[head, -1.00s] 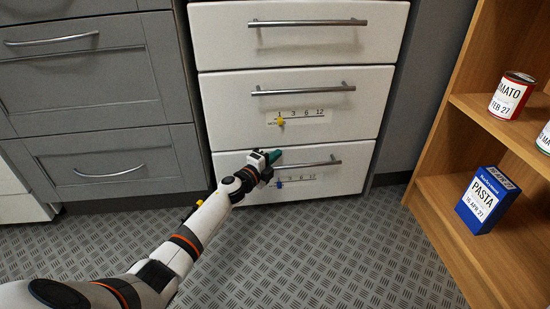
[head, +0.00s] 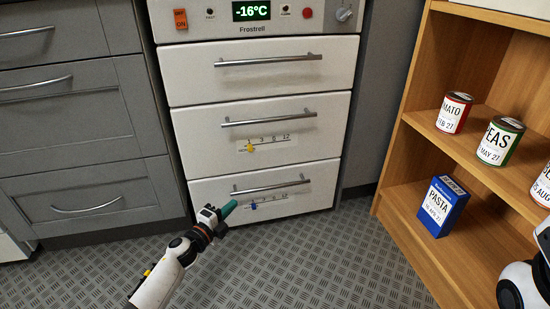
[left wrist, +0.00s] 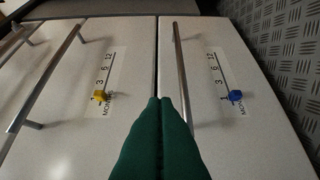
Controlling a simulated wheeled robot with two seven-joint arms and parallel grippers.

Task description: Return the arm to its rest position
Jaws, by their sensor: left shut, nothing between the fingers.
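My left gripper (head: 229,208) has green fingers and is shut and empty. In the head view it is in front of the lower left of the bottom white freezer drawer (head: 305,198). In the left wrist view the closed green fingers (left wrist: 162,105) point at the drawer fronts, near the seam above the bottom drawer; whether they touch cannot be told. The bottom drawer has a metal handle (head: 270,186) and a blue slider (head: 253,206) on a month scale. The drawer above has a yellow slider (head: 250,148). All drawers look shut. My right gripper is not seen.
The freezer panel (head: 250,12) reads -16°C. Grey cabinets (head: 70,110) stand on the left. A wooden shelf (head: 424,112) on the right holds a blue pasta box (head: 440,207) and several cans, including a peas can (head: 500,142). The patterned floor (head: 330,260) between is clear.

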